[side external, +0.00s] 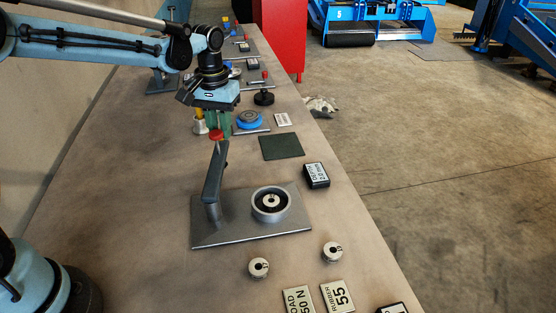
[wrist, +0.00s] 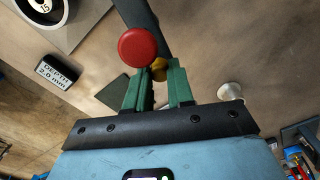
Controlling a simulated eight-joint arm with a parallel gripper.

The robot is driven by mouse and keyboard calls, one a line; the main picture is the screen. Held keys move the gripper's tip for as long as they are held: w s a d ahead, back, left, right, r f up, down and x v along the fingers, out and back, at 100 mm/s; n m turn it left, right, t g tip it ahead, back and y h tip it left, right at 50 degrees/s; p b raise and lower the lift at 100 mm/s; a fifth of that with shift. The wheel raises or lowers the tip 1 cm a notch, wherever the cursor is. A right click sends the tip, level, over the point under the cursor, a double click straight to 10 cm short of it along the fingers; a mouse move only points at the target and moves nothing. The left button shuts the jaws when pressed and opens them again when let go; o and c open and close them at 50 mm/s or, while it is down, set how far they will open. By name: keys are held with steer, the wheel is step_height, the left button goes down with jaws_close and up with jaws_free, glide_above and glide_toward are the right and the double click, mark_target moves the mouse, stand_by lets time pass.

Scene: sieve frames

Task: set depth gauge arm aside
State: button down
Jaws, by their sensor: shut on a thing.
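The depth gauge arm (side external: 215,172) is a dark grey bar on a post at the left of a grey base plate (side external: 238,236). It reaches away from the ring fixture (side external: 270,204), not over it, and has a red knob (side external: 216,136) at its far end. My gripper (side external: 217,128) has green fingers and is shut at that end. In the wrist view, a brass piece (wrist: 159,69) sits between the fingertips, beside the red knob (wrist: 137,47) and the bar (wrist: 146,22). The exact contact is partly hidden.
A black "DEPTH 2.0 mm" block (side external: 316,175) and a dark green mat (side external: 282,147) lie to the right. Two metal discs (side external: 259,267) (side external: 332,252) and label plates (side external: 337,296) are in front. A blue round part (side external: 249,119) stands behind, near my gripper.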

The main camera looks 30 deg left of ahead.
steer(key=shift+s+a+n, duration=0.75)
steer(key=shift+a+n, duration=0.15)
steer(key=shift+a, duration=0.1)
steer(key=c, duration=1)
jaws_free()
step_height(320, 180, up, 12)
steer(key=shift+r, duration=0.1)
